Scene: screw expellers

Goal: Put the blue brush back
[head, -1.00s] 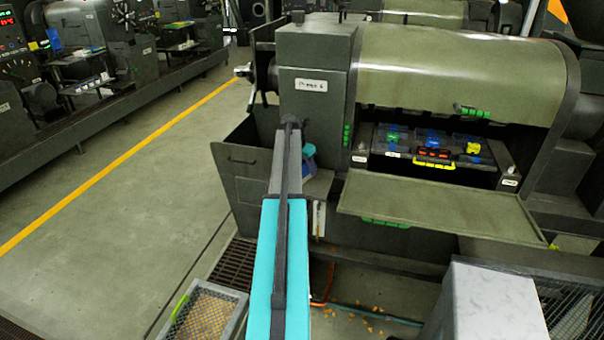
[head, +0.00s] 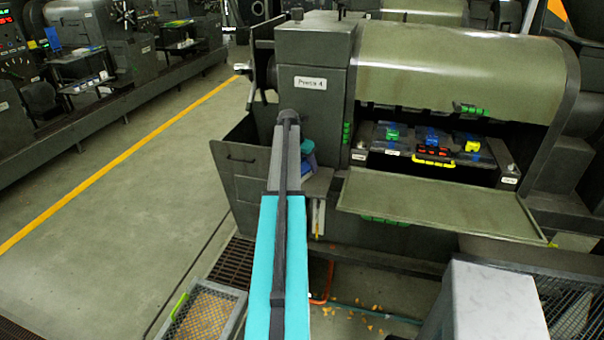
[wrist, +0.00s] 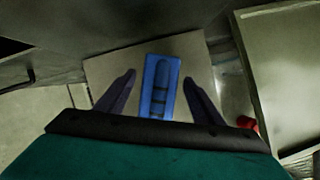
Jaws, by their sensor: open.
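The blue brush (wrist: 161,88), a long blue block with a ridged, recessed face, lies on a small pale shelf (wrist: 110,68) in the wrist view. My gripper (wrist: 159,78) is open, with one dark finger on each side of the brush and a gap on both sides. I cannot tell how far the fingertips are above the shelf. In the head view my arm covers most of the gripper, and the shelf (head: 319,184) shows just right of the arm.
The press (head: 290,60) stands behind the shelf. Its open bay holds a tray with green, blue and yellow items (head: 431,136), above a lowered flap (head: 430,195). An open door (head: 238,185) stands left of my arm. A red object (wrist: 248,123) lies right of the gripper.

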